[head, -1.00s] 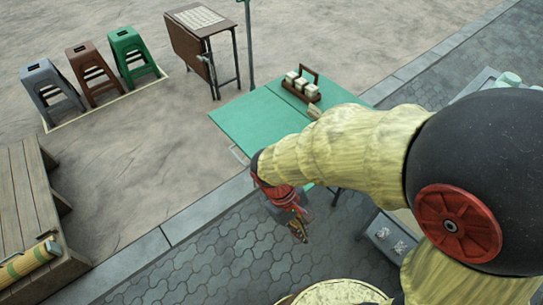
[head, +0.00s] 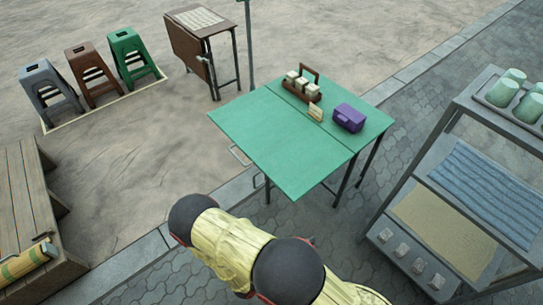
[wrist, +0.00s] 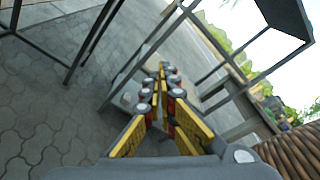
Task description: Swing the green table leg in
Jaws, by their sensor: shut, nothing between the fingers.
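The green table (head: 275,150) stands in the middle of the head view with its flat leaf spread toward me. Dark legs (head: 345,182) show under its right side. A thin leg (head: 267,191) and a pale bracket (head: 238,156) show at its left edge. Which leg swings, I cannot tell. My gripper (wrist: 163,72) is shut and empty in the wrist view, its yellow-padded fingers together over grey paving. Dark metal bars (wrist: 92,42) stand left of the fingers; whether they are the table's legs is unclear. My gripper is hidden in the head view.
A caddy of white pots (head: 302,86), a small cream item (head: 316,114) and a purple box (head: 349,117) sit on the table. A grey shelf (head: 440,200) stands right. A brown folding table (head: 200,40) and several stools stand behind left.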

